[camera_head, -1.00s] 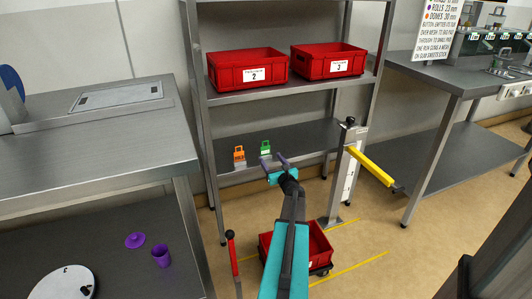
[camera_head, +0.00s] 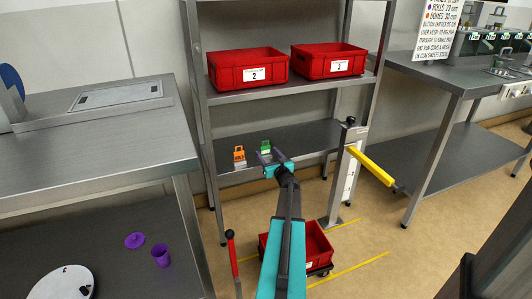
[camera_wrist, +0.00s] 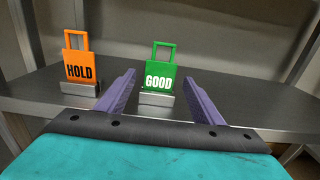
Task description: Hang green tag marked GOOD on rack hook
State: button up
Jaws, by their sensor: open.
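The green tag marked GOOD (camera_wrist: 159,77) stands upright in a small metal holder (camera_wrist: 157,99) on the rack's lower shelf, its square loop handle on top. In the head view the green tag (camera_head: 265,146) is just beyond my gripper (camera_head: 270,156). In the wrist view my gripper (camera_wrist: 160,97) is open, with one purple finger on each side of the tag's line; whether the fingertips reach the tag cannot be told. An orange tag marked HOLD (camera_wrist: 77,66) stands in its own holder to the left. I cannot make out the rack hook.
Red bins 2 (camera_head: 246,69) and 3 (camera_head: 328,61) sit on the shelf above. A post with a yellow handle (camera_head: 370,166) stands right of the rack. A red bin (camera_head: 318,243) on a low wheeled base is below my arm. The lower shelf (camera_head: 308,137) is clear to the right.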

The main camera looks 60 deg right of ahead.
aim_at(266, 149)
jog(key=shift+x, duration=1.55)
jog(key=shift+r, duration=0.1)
jog(key=c, duration=1.1)
jog(key=shift+r, duration=0.4)
notch_tip(266, 149, up, 3)
jog(key=shift+r+p, duration=0.1)
jog(key=shift+p, duration=0.5)
jog(key=v, duration=0.5)
jog(key=w+a+p+v, duration=0.1)
jog(key=v, duration=0.4)
jog(key=a+r+v, duration=0.1)
jog(key=v, duration=0.4)
jog(key=shift+a, duration=0.5)
